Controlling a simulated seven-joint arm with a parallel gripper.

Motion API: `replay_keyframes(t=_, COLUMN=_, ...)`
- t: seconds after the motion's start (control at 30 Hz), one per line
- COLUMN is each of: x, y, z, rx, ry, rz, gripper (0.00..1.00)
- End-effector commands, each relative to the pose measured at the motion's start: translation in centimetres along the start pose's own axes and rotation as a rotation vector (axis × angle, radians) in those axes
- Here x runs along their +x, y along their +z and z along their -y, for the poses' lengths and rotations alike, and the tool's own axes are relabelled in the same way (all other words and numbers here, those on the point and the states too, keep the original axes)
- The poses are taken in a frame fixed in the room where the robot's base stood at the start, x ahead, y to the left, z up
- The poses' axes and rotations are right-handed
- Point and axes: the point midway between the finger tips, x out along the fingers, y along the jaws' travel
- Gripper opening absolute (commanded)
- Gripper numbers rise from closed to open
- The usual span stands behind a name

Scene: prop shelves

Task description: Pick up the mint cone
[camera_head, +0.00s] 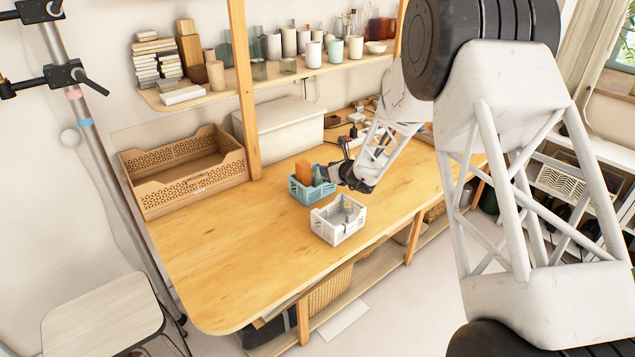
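I cannot make out a mint cone in this view. My gripper (326,175) reaches in from the right, low over the right side of a small teal crate (308,195). The gripper is dark and small here, so I cannot tell whether its fingers are open or shut, or whether they hold anything. An orange block (303,171) stands up in the teal crate, left of the gripper. The gripper and the crate walls hide part of the crate's inside.
A white crate (338,232) with greyish things in it stands in front of the teal one. A large brown crate (190,190) and a lidded cream box (280,135) stand behind. A shelf post (243,95) rises from the table. The table's left front (225,265) is clear.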

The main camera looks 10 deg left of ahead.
Motion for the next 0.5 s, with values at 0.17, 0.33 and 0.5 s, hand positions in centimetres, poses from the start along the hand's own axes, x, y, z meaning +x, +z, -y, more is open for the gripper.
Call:
replay_keyframes(t=0.17, x=0.8, y=0.0, z=0.0, rx=0.0, ry=0.0, rz=0.0, gripper=0.31)
replay_keyframes(t=0.33, x=2.3, y=-0.1, z=0.0, rx=0.001, ry=0.0, rz=-0.001, gripper=0.31)
replay_keyframes(t=0.5, x=3.9, y=-0.1, z=-0.1, rx=0.0, ry=0.001, rz=-0.001, gripper=0.31)
